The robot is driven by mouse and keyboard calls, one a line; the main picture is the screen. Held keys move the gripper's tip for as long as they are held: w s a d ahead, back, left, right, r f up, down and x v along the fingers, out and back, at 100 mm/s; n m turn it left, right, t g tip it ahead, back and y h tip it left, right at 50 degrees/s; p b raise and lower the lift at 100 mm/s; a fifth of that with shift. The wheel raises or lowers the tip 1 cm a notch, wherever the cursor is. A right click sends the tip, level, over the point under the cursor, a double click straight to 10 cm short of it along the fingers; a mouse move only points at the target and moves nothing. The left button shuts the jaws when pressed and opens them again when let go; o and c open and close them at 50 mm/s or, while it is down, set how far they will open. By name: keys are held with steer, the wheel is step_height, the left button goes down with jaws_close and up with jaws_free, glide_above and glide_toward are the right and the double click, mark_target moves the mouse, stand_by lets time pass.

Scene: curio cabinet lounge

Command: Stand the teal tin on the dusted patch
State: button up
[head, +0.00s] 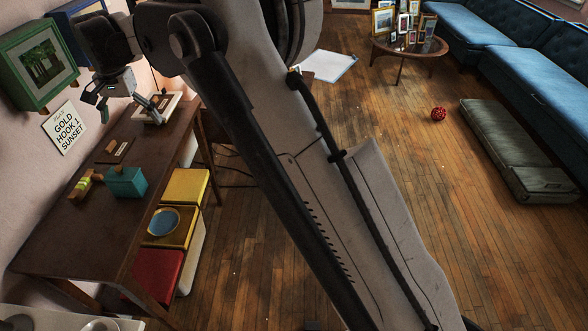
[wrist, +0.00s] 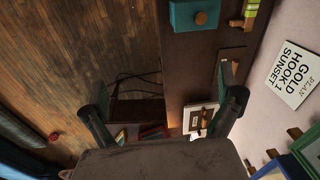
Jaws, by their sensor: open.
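The teal tin (head: 126,183) stands on the dark wooden desk (head: 75,240), near its front edge. In the wrist view the tin (wrist: 191,16) is at the top edge, partly cut off, with a round brown knob on it. My gripper (head: 124,100) is open and empty above the far part of the desk, apart from the tin. Its spread fingers also show in the wrist view (wrist: 172,78). A flat brown piece (head: 115,151) lies behind the tin. I cannot make out the dusted patch clearly.
A yellow-banded brown item (head: 84,184) lies left of the tin. A pale framed piece (head: 160,107) lies at the desk's far end. The desk's near part is bare.

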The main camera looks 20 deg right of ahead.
steer(key=s+d+r+n+t, duration=0.1)
steer(key=s+d+r, duration=0.3)
steer(key=s+d, duration=0.3)
steer(key=s+d+r+t, duration=0.1)
steer(key=s+d+r, duration=0.3)
steer(key=d, duration=0.5)
steer(key=s+d+r+n+t, duration=0.1)
steer(key=s+d+r, duration=0.4)
steer(key=s+d, duration=0.15)
steer(key=s+d+f+t, duration=0.1)
steer(key=s+d+f, duration=0.2)
steer(key=s, duration=0.4)
steer(key=s+d+f+n+t, duration=0.1)
steer(key=s+d+f, duration=0.2)
steer(key=s+d, duration=0.3)
steer(key=s+d+f+t, duration=0.1)
steer(key=s+d+f, duration=0.1)
steer(key=s+d, duration=0.3)
steer(key=s, duration=0.3)
steer(key=shift+s+f+n+h, duration=0.3)
steer(key=shift+s+f+n, duration=0.05)
steer(key=shift+f+n, duration=0.05)
